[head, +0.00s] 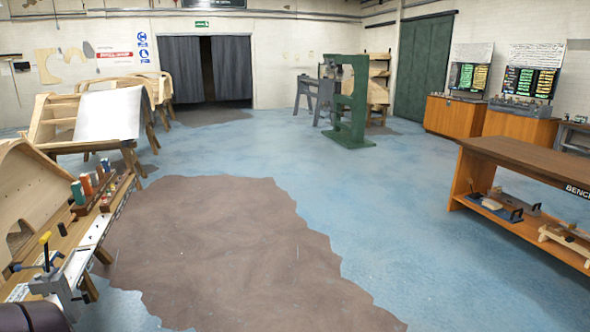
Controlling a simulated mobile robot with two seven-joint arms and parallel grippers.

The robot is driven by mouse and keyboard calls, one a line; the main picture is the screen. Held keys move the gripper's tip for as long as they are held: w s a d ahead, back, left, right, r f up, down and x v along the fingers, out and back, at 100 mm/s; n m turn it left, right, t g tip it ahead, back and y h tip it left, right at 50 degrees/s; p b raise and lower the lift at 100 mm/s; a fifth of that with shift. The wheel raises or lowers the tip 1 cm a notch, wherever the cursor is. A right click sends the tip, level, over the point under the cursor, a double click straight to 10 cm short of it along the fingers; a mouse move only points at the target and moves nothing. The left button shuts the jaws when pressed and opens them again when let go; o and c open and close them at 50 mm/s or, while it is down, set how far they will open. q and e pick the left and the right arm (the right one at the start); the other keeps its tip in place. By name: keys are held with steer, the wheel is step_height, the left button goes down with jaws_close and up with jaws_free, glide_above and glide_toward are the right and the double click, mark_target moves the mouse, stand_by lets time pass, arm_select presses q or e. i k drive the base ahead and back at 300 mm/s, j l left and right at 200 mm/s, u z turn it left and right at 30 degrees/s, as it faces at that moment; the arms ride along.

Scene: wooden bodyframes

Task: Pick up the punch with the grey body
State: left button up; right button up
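I cannot pick out a punch with a grey body for certain at this size. On the bench at the left, a wooden rack (101,194) holds several small upright pieces with green, red, white and blue parts. A small black piece (62,201) stands on the bench left of the rack. Neither of my grippers shows in the head view.
A grey device with blue handles and a yellow knob (52,272) sits at the bench's near end. Wooden bodyframes (62,120) stand behind. A brown bench (530,160) with tools on its lower shelf stands right. A green machine (346,108) stands far off. The middle floor is clear.

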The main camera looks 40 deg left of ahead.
mark_target(93, 175)
steer(key=i+l, duration=0.15)
steer(key=i, duration=0.65)
steer(key=i+j+u, duration=0.1)
steer(key=u, duration=0.3)
steer(key=i+u, duration=0.55)
steer(key=u, duration=0.25)
steer(key=i+j+u, duration=0.1)
steer(key=i+u, duration=0.3)
steer(key=i+l+u, duration=0.1)
steer(key=i+u, duration=0.35)
steer(key=i, duration=1.45)
steer(key=i+l+u, duration=0.1)
steer(key=i+u, duration=0.25)
steer(key=i, duration=0.9)
steer(key=i+l+u, duration=0.1)
steer(key=i+u, duration=0.3)
steer(key=i, duration=0.85)
steer(key=i+u, duration=0.1)
steer(key=i, duration=1.2)
steer(key=i+u, duration=0.25)
steer(key=i, duration=0.2)
steer(key=i+l+u, duration=0.3)
steer(key=i, duration=0.15)
